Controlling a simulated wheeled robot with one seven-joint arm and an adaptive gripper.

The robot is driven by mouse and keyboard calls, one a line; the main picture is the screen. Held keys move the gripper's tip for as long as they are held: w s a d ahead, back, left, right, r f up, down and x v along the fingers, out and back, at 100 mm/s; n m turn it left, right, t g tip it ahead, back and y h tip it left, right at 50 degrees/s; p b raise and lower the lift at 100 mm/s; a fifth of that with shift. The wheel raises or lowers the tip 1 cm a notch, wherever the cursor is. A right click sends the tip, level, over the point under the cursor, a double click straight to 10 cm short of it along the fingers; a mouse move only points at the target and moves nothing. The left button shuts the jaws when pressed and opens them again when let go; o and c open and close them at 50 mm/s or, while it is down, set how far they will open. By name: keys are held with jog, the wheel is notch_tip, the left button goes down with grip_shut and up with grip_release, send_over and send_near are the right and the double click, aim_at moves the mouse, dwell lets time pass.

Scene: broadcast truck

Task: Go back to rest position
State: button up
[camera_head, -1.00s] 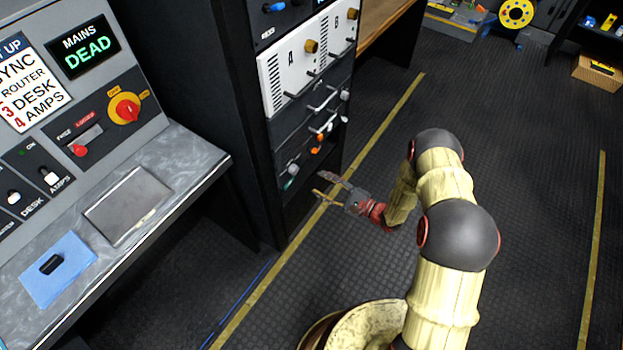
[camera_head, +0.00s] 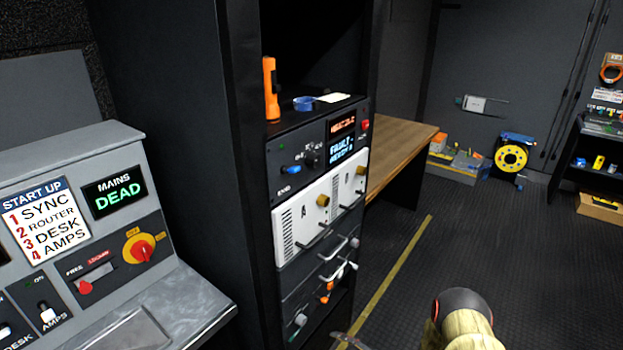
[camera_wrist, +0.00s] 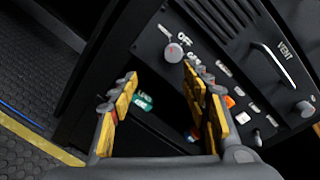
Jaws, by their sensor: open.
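My gripper (camera_wrist: 160,115) is open in the wrist view, its two yellow-padded fingers apart with nothing held between them. It faces the lower part of the equipment rack, where a dark panel (camera_wrist: 205,75) carries OFF lettering, a grey knob and several small switches. A small green-and-white object (camera_wrist: 142,102) shows beyond the fingers; whether it touches one cannot be told. In the head view my arm shows at the bottom right, and only a tip of the gripper shows at the bottom edge.
The rack (camera_head: 318,190) stands close left of my arm, holding an orange torch (camera_head: 271,90) and blue tape (camera_head: 304,103) on top. A control desk (camera_head: 190,300) is at left, a wooden bench (camera_head: 400,145) behind. Open floor (camera_head: 470,230) lies to the right.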

jog(key=s+a+r+n+g, duration=0.1)
jog(key=s+a+n+g, duration=0.1)
jog(key=s+g, duration=0.4)
jog(key=s+a+r+n+g, duration=0.1)
jog(key=s+a+r+g, duration=0.15)
jog(key=s, duration=0.55)
jog(key=s+d+r+n+h+p, duration=0.1)
jog(key=s+d+r+n+h, duration=0.35)
jog(key=r, duration=0.55)
jog(key=s+d+r+n+g+h, duration=0.1)
jog(key=s+d+r+n+h, duration=0.3)
jog(key=r, duration=0.5)
jog(key=s+d+r+n+h+p, duration=0.15)
jog(key=s+d+r+h, duration=0.35)
jog(key=r, duration=0.5)
notch_tip(320, 180, up, 15)
jog(key=s+n+t, duration=0.2)
jog(key=n+t, duration=0.1)
jog(key=t, duration=0.2)
jog(key=shift+d, duration=0.4)
jog(key=shift+t+h, duration=0.25)
jog(key=shift+c, duration=0.8)
